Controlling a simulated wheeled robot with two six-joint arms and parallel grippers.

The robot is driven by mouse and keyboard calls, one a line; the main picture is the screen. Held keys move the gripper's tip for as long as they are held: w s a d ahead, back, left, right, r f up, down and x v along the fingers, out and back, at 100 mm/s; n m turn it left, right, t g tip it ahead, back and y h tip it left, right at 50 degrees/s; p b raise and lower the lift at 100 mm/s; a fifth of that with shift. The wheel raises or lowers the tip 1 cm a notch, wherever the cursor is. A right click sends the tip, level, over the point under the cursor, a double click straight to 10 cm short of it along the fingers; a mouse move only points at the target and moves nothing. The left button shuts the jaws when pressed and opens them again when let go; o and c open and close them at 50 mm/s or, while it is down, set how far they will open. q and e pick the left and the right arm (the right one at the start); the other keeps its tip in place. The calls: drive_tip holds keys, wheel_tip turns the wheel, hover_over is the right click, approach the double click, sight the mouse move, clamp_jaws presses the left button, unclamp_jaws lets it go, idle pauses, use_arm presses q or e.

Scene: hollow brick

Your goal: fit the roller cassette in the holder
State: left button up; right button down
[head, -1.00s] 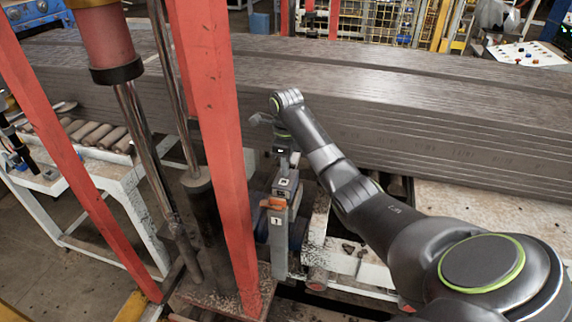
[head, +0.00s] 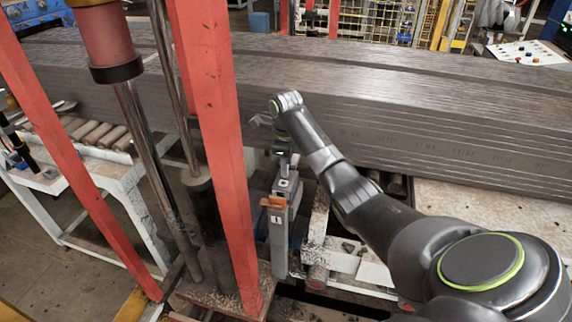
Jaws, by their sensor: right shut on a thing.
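My right gripper (head: 284,164) points down below my wrist, left of the picture's middle. It is shut on the top of a grey upright piece (head: 286,184), which I take to be the roller cassette. Directly below is a tall grey upright body with a white label marked 1 (head: 277,220), seemingly the holder. An orange clip (head: 274,202) sits on its upper front. The cassette's top is in line with this body, but I cannot tell how deep it sits. The fingertips are small and partly hidden. My left gripper is not in view.
A red slanted post (head: 215,130) and a dark cylinder (head: 205,220) stand close on the left. A long stack of grey boards (head: 430,120) runs behind my right arm. A white frame (head: 345,255) lies at the lower right of the holder.

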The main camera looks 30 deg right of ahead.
drive_tip(key=shift+f, duration=1.65)
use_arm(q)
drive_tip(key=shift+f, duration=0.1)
use_arm(e)
drive_tip(key=c, duration=1.3)
unclamp_jaws()
drive_tip(key=shift+c, duration=0.2)
drive_tip(key=shift+f, duration=0.1)
